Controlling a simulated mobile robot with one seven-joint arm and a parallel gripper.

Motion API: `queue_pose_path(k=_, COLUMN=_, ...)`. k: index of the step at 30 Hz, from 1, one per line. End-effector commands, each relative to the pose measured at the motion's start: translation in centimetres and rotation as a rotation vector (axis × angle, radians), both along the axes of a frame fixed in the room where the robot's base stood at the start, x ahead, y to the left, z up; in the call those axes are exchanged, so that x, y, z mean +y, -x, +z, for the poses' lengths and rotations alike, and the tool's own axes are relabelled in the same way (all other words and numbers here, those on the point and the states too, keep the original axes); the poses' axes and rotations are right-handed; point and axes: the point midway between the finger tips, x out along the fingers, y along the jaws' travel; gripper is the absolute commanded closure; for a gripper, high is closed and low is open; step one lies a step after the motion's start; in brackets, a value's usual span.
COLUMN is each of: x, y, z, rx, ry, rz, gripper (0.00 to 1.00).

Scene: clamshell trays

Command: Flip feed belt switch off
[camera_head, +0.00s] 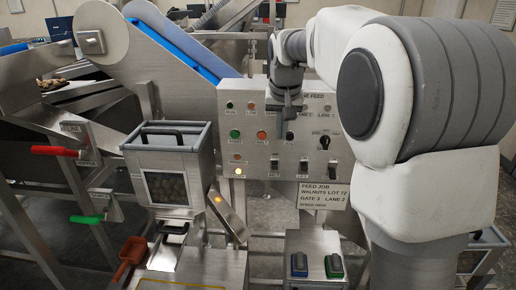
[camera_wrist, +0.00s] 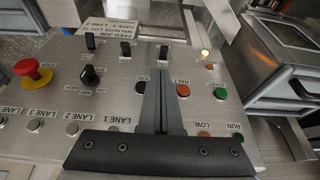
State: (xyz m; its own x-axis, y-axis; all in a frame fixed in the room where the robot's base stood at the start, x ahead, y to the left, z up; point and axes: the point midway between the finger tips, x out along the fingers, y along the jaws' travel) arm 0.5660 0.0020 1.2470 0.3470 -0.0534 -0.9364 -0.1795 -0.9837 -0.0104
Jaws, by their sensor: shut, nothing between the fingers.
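The grey control panel (camera_head: 255,115) carries a row of black switches along its lower part. The left one (camera_head: 275,168) seems labelled BELT; the small print is hard to read. In the wrist view, where the panel appears upside down, this switch (camera_wrist: 163,53) stands just beyond my fingertips. The middle switch (camera_head: 304,168) and right switch (camera_head: 332,169) sit beside it. My gripper (camera_head: 289,120) is shut and empty in front of the panel, above the switch row. Its closed fingers also show in the wrist view (camera_wrist: 162,85), apart from the switch. I cannot tell the switch's position clearly.
A green button (camera_wrist: 220,94), red button (camera_wrist: 183,90), black knob (camera_wrist: 89,75) and red emergency button (camera_wrist: 32,72) surround the area. An amber lamp (camera_head: 238,171) glows. A windowed hopper (camera_head: 168,160) stands left of the panel.

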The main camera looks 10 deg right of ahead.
Motion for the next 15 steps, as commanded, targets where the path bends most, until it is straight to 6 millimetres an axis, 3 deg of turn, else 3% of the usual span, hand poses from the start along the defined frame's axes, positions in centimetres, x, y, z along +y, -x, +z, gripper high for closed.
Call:
queue_pose_path(k=6, x=0.3, y=-2.6, z=-2.0, rx=0.012, ry=0.007, rz=-0.013, gripper=1.00)
queue_pose_path(k=15, x=0.3, y=-3.0, z=-2.2, rx=0.012, ry=0.009, rz=-0.016, gripper=1.00)
